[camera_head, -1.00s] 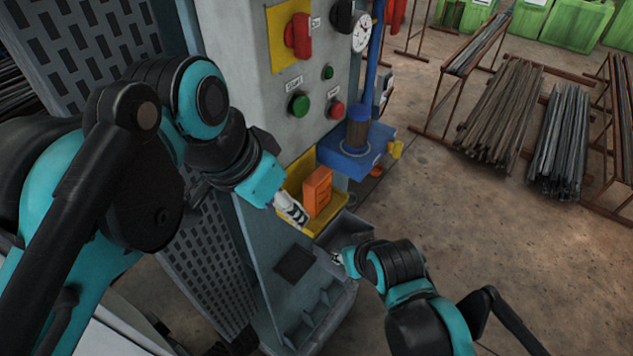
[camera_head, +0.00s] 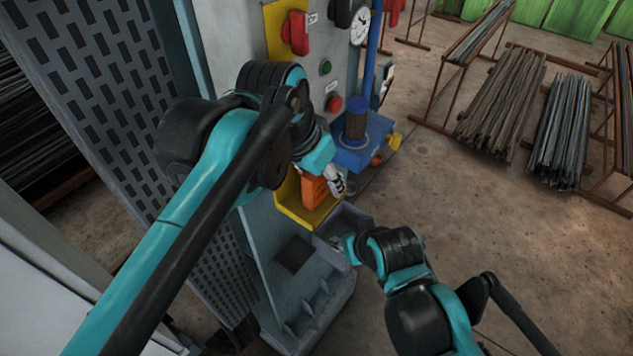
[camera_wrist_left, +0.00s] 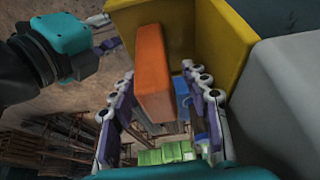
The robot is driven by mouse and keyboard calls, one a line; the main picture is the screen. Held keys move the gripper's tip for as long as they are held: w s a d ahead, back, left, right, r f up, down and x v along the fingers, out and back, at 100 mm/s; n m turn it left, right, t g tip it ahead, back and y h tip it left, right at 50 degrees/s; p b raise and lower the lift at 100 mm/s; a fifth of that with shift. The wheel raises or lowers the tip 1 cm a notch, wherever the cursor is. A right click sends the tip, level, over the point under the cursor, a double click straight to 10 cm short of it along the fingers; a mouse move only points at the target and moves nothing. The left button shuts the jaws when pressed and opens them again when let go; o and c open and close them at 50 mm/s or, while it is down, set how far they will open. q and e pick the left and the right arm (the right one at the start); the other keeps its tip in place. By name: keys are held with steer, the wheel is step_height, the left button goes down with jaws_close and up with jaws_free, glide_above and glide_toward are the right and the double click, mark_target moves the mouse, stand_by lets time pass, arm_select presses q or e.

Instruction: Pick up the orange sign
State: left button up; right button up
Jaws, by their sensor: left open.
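The orange sign (camera_head: 313,191) is a block standing in the yellow tray (camera_head: 291,204) on the front of the grey machine. In the left wrist view the orange sign (camera_wrist_left: 153,72) stands between the two spread finger rows of my left gripper (camera_wrist_left: 158,80), with the yellow tray (camera_wrist_left: 228,45) behind it. My left gripper is open. In the head view my left gripper (camera_head: 337,182) is at the tray's right side, beside the sign, and my arm hides part of the sign's top. My right gripper (camera_head: 346,247) is low, by the grey bin; its fingers are too small to read.
The grey machine panel carries a red switch (camera_head: 296,33), a green button (camera_head: 325,67) and a red button (camera_head: 334,104). A blue press (camera_head: 362,150) stands right of the tray. A grey bin (camera_head: 338,231) sits just below it.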

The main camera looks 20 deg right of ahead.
arm_select(q)
steer(key=shift+a, duration=0.1)
jaws_close()
steer(key=shift+r, duration=0.15)
